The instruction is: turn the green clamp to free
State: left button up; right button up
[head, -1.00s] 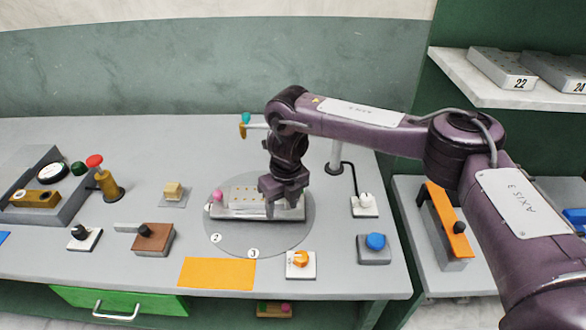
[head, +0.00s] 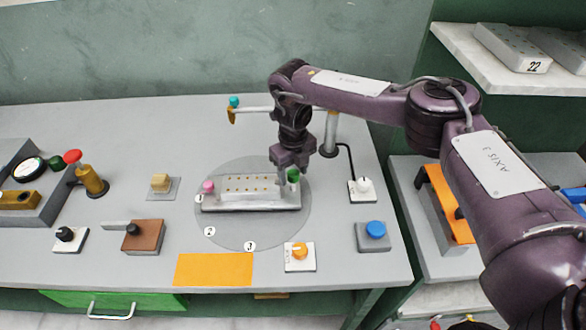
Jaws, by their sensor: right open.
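The green clamp (head: 293,176) is a small green knob at the right end of a grey metal plate with several holes (head: 248,204). A pink clamp (head: 208,187) stands at the plate's left end. My right gripper (head: 291,168) is open and points down at the green clamp, with its fingers around or just beside it. The wrist hides the space right behind the clamp, and I cannot tell whether the fingers touch it. My left gripper is out of view.
The plate lies on a round grey disc (head: 225,235) with numbered marks. An orange knob (head: 299,251), a white-based dial (head: 363,187) and a blue button (head: 375,230) are nearby. A post with a horizontal arm (head: 329,135) stands behind my wrist.

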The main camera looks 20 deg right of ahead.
jog(key=c, duration=0.7)
jog(key=shift+c, duration=1.3)
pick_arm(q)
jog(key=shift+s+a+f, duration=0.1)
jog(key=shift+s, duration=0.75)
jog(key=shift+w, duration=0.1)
